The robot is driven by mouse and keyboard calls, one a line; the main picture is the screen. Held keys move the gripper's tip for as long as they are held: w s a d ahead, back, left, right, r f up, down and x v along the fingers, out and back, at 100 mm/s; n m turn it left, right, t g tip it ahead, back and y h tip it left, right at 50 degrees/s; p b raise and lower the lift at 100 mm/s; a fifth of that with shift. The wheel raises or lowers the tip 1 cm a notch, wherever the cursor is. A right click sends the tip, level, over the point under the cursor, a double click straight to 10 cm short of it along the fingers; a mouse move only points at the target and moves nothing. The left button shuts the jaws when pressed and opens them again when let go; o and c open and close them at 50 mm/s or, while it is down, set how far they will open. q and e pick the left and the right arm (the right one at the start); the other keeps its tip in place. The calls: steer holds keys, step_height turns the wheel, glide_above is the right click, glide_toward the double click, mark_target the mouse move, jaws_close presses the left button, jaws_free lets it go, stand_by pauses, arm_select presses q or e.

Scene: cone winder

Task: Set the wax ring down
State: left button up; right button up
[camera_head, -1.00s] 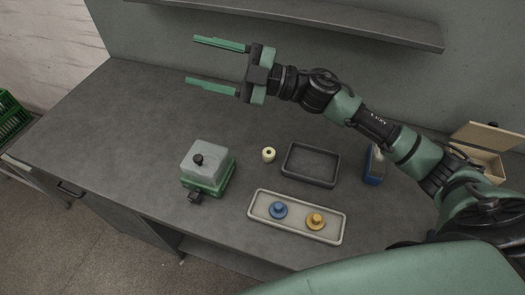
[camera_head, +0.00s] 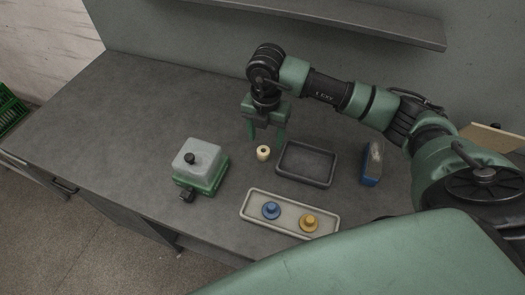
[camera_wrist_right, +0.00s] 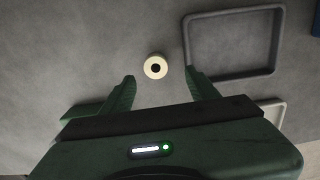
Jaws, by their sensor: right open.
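The wax ring (camera_head: 263,153) is a small cream ring with a dark hole, standing on the grey worktop just left of the dark tray. It also shows in the right wrist view (camera_wrist_right: 155,67), ahead of the fingertips and roughly centred between them. My right gripper (camera_head: 265,140) points down at the worktop behind the ring, open and empty. In the right wrist view its two green fingers (camera_wrist_right: 158,82) are spread apart, and the ring is apart from both. My left gripper is not in view.
The empty dark tray (camera_head: 304,180) is right of the ring. A pale tray (camera_head: 290,230) in front holds a blue knobbed piece (camera_head: 271,210) and a yellow one (camera_head: 309,222). A green-based box (camera_head: 201,165) stands left, a blue-and-grey block (camera_head: 372,164) right. A shelf (camera_head: 330,18) hangs behind.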

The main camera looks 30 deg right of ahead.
mark_target(264, 150)
steer(key=f, duration=0.1)
steer(key=f+p, duration=0.1)
steer(key=f, duration=0.1)
steer(key=f+p, duration=0.1)
steer(key=shift+w+a+f, duration=0.2)
steer(key=shift+w+f, duration=0.05)
steer(key=shift+f, duration=0.55)
jaws_close()
